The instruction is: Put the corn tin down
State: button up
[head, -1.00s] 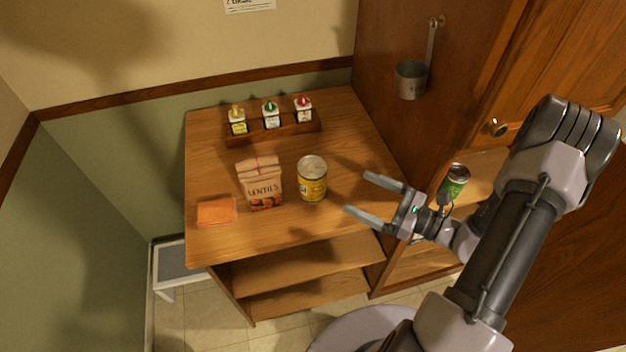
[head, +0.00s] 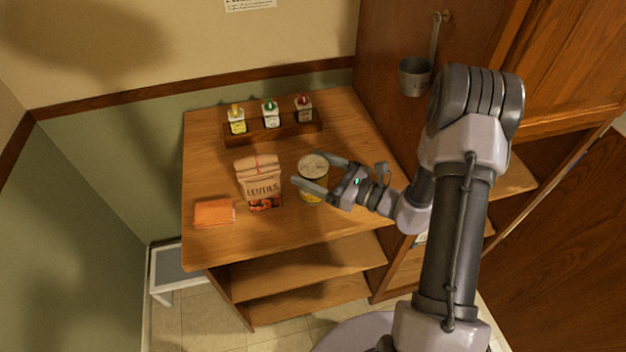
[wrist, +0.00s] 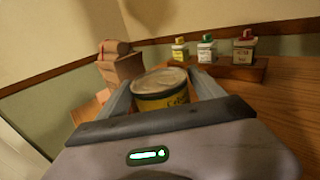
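The corn tin (head: 313,167) is a yellow can with a pale metal lid. It stands upright on the wooden counter (head: 240,243), right of the lentils bag (head: 259,183). My gripper (head: 306,168) is open, with one finger on each side of the tin. The near finger hides part of its label in the head view. In the wrist view the tin (wrist: 160,90) shows between the two fingers (wrist: 160,93). I cannot tell whether either finger touches it.
An orange sponge or block (head: 214,213) lies left of the bag. A wooden rack (head: 273,134) with several small bottles stands at the back. A tall wooden cabinet (head: 385,50) with a hanging metal cup (head: 414,77) rises to the right. The front of the counter is clear.

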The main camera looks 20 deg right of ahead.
grip_shut()
